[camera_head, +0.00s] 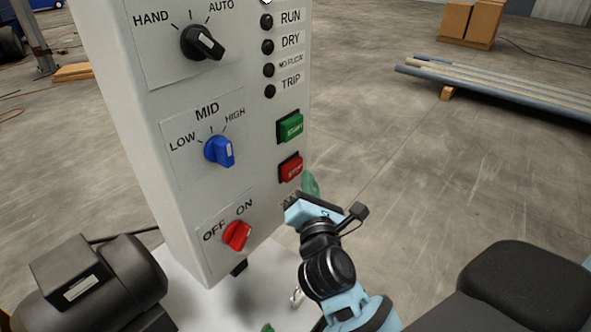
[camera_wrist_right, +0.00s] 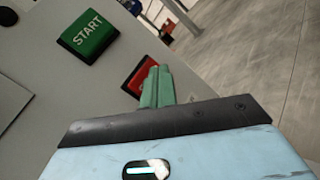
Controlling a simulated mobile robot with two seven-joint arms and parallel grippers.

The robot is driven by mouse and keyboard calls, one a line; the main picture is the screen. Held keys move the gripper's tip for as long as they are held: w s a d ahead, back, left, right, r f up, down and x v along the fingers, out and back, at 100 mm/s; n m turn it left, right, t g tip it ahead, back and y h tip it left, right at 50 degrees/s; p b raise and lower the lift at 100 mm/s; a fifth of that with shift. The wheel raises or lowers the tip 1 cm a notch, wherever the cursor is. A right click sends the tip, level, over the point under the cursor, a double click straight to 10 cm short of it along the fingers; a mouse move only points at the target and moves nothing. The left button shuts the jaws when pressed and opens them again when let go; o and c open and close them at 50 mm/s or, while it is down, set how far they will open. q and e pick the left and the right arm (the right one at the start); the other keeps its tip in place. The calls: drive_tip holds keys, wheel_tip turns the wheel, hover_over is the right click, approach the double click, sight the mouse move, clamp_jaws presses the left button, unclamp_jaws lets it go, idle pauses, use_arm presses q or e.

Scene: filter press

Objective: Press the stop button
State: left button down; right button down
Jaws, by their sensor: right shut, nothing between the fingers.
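The red stop button (camera_head: 291,168) sits on the grey control box, below the green start button (camera_head: 290,128). My right gripper (camera_head: 309,184) is beside the lower right of the stop button, with its green fingers together and empty. In the right wrist view the stop button (camera_wrist_right: 140,75) is partly hidden behind the green fingertips (camera_wrist_right: 158,82). The start button (camera_wrist_right: 88,37) shows clear to the upper left. I cannot tell whether the fingertips touch the stop button. My left gripper is not in view.
The control box (camera_head: 180,130) also carries a black HAND/AUTO knob (camera_head: 203,43), a blue speed knob (camera_head: 219,151) and a red OFF/ON knob (camera_head: 238,235). A black motor (camera_head: 95,280) stands at the lower left.

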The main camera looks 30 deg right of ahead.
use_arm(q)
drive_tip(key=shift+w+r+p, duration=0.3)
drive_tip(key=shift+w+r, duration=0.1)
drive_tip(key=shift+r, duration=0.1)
use_arm(e)
drive_tip(key=s, duration=0.1)
drive_tip(key=s+d, duration=0.1)
drive_tip(key=s, duration=0.1)
drive_tip(key=s+d, duration=0.1)
drive_tip(key=shift+s, duration=0.2)
drive_tip(key=shift+a, duration=0.1)
idle(0.3)
